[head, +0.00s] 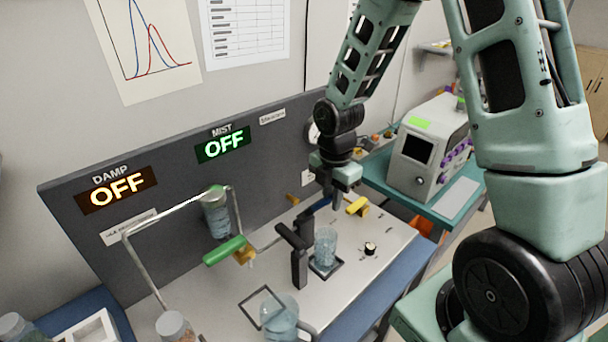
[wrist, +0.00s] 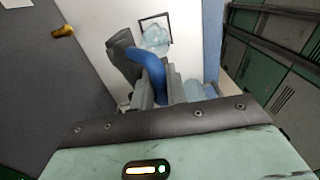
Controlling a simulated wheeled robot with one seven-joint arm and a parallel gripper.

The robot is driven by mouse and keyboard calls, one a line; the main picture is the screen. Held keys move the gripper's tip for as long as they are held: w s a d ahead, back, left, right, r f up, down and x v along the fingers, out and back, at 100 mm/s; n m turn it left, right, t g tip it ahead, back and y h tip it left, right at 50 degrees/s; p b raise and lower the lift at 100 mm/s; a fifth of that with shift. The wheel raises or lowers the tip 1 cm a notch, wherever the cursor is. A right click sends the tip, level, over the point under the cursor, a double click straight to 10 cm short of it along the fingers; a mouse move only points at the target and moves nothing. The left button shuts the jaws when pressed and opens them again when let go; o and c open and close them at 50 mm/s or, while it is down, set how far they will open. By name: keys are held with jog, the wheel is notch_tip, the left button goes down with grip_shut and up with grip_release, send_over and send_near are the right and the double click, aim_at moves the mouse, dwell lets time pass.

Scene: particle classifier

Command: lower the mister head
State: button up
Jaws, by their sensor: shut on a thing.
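My gripper (head: 330,196) is at the back of the white bench and is shut on a blue curved handle (head: 314,209). In the wrist view the blue handle (wrist: 146,62) lies between my fingers (wrist: 157,92). A black mister head (head: 294,236) on an upright post (head: 299,268) stands just in front of my gripper. In the wrist view a dark part (wrist: 120,44) sits beside the handle and appears joined to it. A clear beaker (head: 325,247) stands on a dark-outlined square right of the post. My fingers partly hide the handle.
A green-handled valve (head: 225,250) and hanging container (head: 216,215) are left of the post. A jug (head: 280,318) is in front.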

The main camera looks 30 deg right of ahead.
jog(key=shift+s+d+f, duration=0.1)
jog(key=shift+s+f, duration=0.3)
jog(key=shift+s, duration=0.05)
jog(key=shift+s+f, duration=0.1)
jog(key=shift+s+d+f+b, duration=0.15)
jog(key=shift+s+f+b, duration=0.5)
jog(key=shift+s+f, duration=0.15)
jog(key=shift+s+d+f+b, duration=0.15)
jog(key=shift+s+f+b, duration=0.45)
jog(key=shift+f, duration=0.3)
jog(key=shift+s+d+f+b, duration=0.1)
jog(key=shift+s+f+b, duration=0.45)
jog(key=shift+f+b, duration=0.25)
jog(key=shift+f, duration=0.15)
